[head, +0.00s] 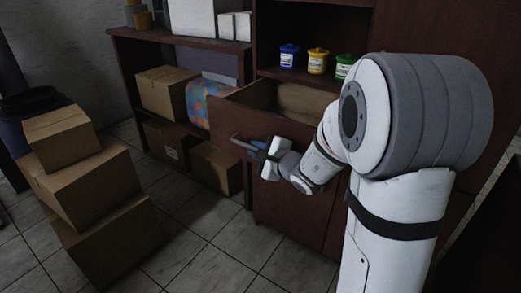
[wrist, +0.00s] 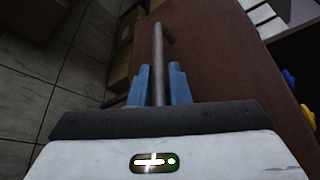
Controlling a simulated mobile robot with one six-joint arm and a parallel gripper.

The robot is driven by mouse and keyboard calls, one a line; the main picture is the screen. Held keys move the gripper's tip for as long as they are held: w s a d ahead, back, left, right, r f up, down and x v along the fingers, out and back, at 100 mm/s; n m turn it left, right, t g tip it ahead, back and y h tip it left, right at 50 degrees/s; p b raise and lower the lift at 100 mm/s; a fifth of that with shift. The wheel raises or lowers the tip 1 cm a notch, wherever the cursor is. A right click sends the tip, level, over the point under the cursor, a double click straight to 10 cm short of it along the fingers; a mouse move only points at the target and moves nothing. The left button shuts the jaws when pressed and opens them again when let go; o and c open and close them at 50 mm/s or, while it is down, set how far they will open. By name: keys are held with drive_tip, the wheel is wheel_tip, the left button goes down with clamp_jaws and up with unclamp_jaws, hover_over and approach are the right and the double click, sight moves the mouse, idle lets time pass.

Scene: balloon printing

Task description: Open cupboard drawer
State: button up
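The brown cupboard drawer (head: 226,117) stands pulled out of the cupboard, with its bare wooden inside showing from above. Its grey bar handle (head: 240,142) sticks out from the front face. My gripper (head: 260,149) is at the handle, in front of the drawer face. In the wrist view the handle bar (wrist: 158,50) runs between the two blue fingers of my gripper (wrist: 159,84). The fingers lie close on both sides of the bar and look shut on it. Part of the drawer's right side is hidden behind my arm.
Blue, yellow and green pots (head: 317,61) stand on the cupboard shelf above the drawer. A stack of cardboard boxes (head: 92,190) stands at left. A shelf unit (head: 125,62) with boxes and a colourful round item (head: 207,101) is beside the cupboard. Tiled floor (head: 205,240) in front is clear.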

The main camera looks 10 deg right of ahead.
drive_tip(key=o, duration=0.3)
drive_tip(key=p+v, duration=0.1)
drive_tip(key=v, duration=0.7)
drive_tip(key=s+a+r+n+g+y+p, duration=0.2)
drive_tip(key=s+a+r+n+g+p, duration=0.8)
drive_tip(key=s, duration=0.3)
drive_tip(key=s+d+r+n+h+p, duration=0.3)
drive_tip(key=p, duration=0.1)
drive_tip(key=s+d+r+n+g+h+p, duration=0.1)
drive_tip(key=s+d+r+n+h+p, duration=0.2)
drive_tip(key=d+p, duration=0.1)
drive_tip(key=s+d+r+n+h+p, duration=0.2)
drive_tip(key=s+d+r+n+p, duration=0.1)
drive_tip(key=p, duration=0.1)
drive_tip(key=shift+s+d+r+h, duration=0.1)
drive_tip(key=shift+s+d+h, duration=0.05)
drive_tip(key=shift+d+h, duration=0.25)
